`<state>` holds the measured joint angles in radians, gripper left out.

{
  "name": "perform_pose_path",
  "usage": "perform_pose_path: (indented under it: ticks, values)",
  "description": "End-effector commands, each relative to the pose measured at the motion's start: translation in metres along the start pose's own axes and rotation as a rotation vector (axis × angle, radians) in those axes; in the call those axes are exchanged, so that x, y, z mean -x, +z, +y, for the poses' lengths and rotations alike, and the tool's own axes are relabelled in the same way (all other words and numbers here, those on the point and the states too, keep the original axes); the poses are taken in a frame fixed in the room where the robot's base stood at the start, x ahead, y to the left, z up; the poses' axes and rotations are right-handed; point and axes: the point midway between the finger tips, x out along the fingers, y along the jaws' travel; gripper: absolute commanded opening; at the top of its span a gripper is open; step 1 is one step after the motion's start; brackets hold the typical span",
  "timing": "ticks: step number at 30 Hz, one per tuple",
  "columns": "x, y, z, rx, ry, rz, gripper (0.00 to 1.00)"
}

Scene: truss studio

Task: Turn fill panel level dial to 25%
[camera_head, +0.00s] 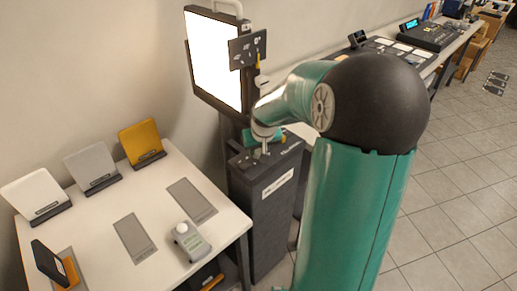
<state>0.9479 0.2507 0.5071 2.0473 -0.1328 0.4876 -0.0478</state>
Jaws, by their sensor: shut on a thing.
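The fill panel (213,62) is a bright white lit rectangle in a dark frame, standing at the upper middle of the head view. A small dark control plate (243,50) with pale markings sits at its right edge. A yellow piece (257,60), seemingly the level dial's pointer or grip, shows at the plate's lower right. My gripper (259,74) is just below and against this yellow piece, and appears shut on the dial. The fingers are small and partly hidden by my arm. I cannot read the dial's setting.
A dark pedestal (262,216) stands below the panel. A white table (155,204) at left holds white, grey and yellow cards on stands and a small grey device (191,241). A long bench with a mixing console (428,36) runs behind my arm. The tiled floor at right is mostly clear.

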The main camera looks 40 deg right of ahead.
Motion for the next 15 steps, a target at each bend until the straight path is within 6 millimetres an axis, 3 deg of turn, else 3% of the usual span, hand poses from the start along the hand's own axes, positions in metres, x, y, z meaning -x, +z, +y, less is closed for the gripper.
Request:
perform_pose_path:
  ticks: [15]
  values:
    - [-0.0001, -0.001, 0.0034, 0.364, -0.153, 0.001, 0.07]
